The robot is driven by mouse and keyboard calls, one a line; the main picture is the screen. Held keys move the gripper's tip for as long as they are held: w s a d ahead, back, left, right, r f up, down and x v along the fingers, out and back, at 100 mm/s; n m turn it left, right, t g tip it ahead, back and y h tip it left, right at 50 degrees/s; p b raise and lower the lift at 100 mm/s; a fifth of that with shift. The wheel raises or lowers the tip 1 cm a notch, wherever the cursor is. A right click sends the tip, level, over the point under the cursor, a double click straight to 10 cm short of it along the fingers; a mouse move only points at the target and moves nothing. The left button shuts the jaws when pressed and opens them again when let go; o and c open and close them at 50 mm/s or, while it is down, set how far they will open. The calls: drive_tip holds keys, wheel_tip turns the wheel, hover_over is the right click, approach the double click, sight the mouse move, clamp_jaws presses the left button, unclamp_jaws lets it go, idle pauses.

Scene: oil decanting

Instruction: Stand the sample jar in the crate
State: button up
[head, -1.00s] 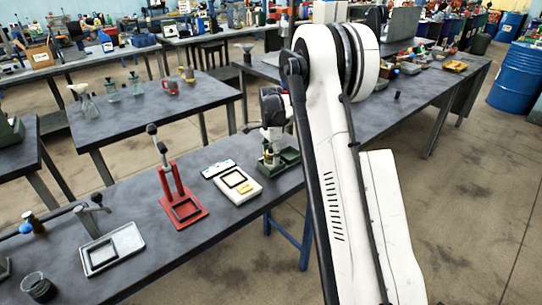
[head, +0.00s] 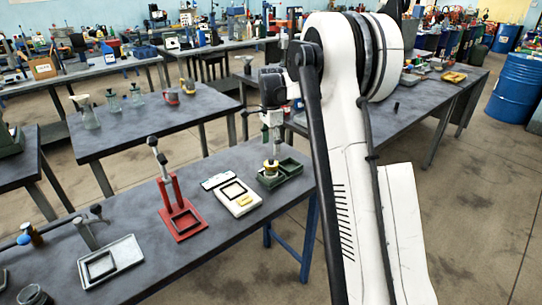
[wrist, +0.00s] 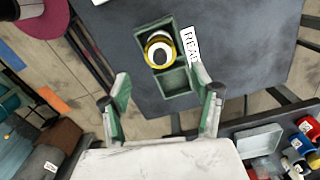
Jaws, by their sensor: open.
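The sample jar (wrist: 159,50), with a yellow band and a pale round top, stands in the far compartment of the green crate (wrist: 175,96) in the wrist view. The near compartment looks empty. In the head view the jar (head: 271,166) shows yellow in the left part of the crate (head: 291,167) and looks upright. My gripper (wrist: 161,74) is open, its two green-padded fingers spread wide on either side of the crate's picture, apart from the jar. In the head view my gripper (head: 273,143) is above the jar, partly hard to make out.
A white tray (head: 240,207) with a yellow piece and a label lies left of the crate. A red stand (head: 178,215) and a grey stand tray (head: 112,262) are further left. A labelled card (wrist: 191,45) lies beside the crate. The bench edge is close in front.

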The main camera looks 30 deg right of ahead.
drive_tip(key=shift+r, duration=0.8)
drive_tip(key=shift+s+a+r, duration=0.1)
drive_tip(key=shift+a+r, duration=0.05)
drive_tip(key=shift+r, duration=0.2)
drive_tip(key=s+a+r+n+t, duration=0.2)
drive_tip(key=s+a+r+n, duration=0.3)
drive_tip(key=s, duration=0.4)
drive_tip(key=s+a+r+n+t, duration=0.1)
drive_tip(key=s+a+r+n, duration=0.2)
drive_tip(key=s+a+r, duration=0.5)
drive_tip(key=s+a+f+n+t, duration=0.2)
drive_tip(key=s+a+n, duration=0.2)
drive_tip(key=s, duration=0.7)
drive_tip(key=s+a+f+n+t, duration=0.2)
drive_tip(key=s+n, duration=0.4)
drive_tip(key=s, duration=0.5)
drive_tip(key=shift+a+f, duration=0.8)
drive_tip(key=shift+a, duration=0.45)
drive_tip(key=shift+f+b, duration=0.35)
